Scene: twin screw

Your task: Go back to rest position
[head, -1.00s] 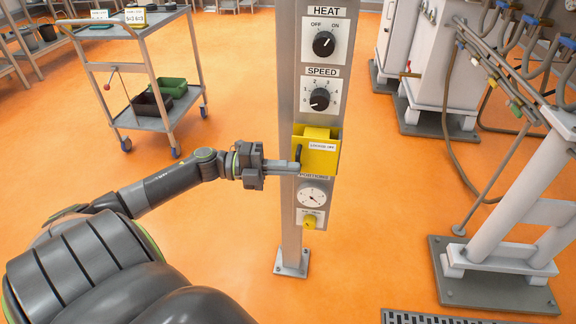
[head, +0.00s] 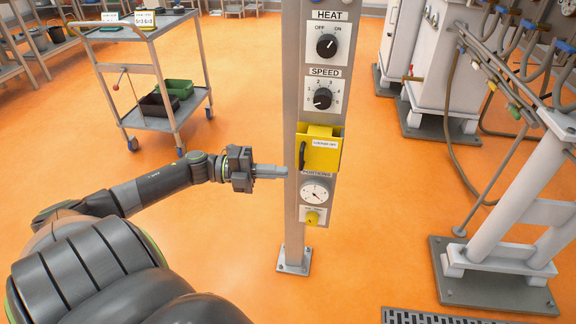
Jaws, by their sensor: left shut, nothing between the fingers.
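My left gripper (head: 271,171) comes in from the left on my dark arm. Its fingers are shut and empty, and their tips are close to the left edge of the metal post (head: 293,228). Whether the tips touch the post I cannot tell. On the post, to the right of the tips, is a yellow cover (head: 319,152) with a white label and a dark handle (head: 302,155). The fingers are apart from that handle. My right gripper does not show.
The post also carries a HEAT knob (head: 326,46), a SPEED knob (head: 322,98), a round dial (head: 314,192) and a yellow knob (head: 312,218). A grey cart (head: 150,122) stands at the back left. White machinery (head: 515,215) stands at the right. Orange floor between is clear.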

